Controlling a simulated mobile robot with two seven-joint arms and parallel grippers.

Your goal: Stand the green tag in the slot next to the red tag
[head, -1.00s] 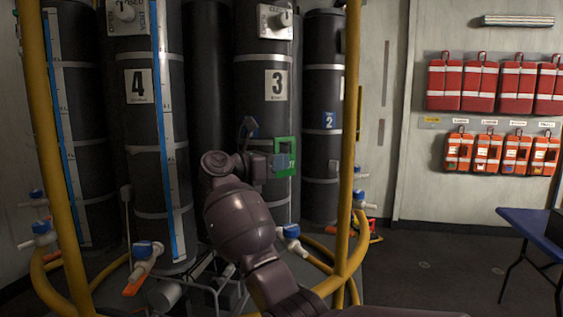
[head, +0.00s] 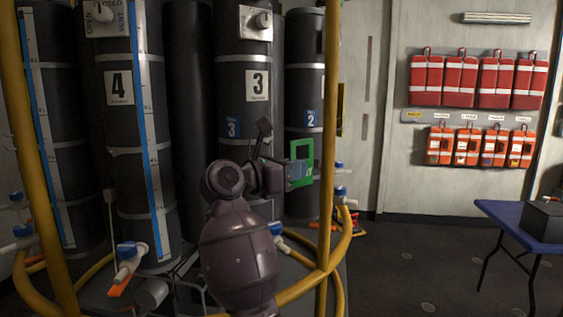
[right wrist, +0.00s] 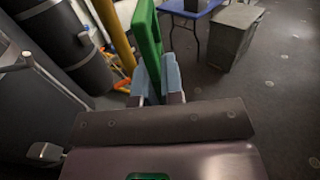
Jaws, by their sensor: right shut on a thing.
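The green tag (head: 307,152), a flat rectangular frame with an opening in it, is held in my right gripper (head: 297,172) in the head view. It is upright, in front of the dark cylinders and just left of a yellow post. In the right wrist view the green tag (right wrist: 147,38) stands between the two blue-grey fingers of my right gripper (right wrist: 158,78), which are shut on it. I cannot make out a red tag or its slot in these frames. My left gripper is not in view.
Tall dark cylinders (head: 185,100) stand at left behind yellow pipes (head: 328,120) and valves. Red bags (head: 461,80) and orange pouches (head: 467,147) hang on the far wall. A blue table (head: 515,218) with a dark box (head: 545,220) stands at right. The floor between is clear.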

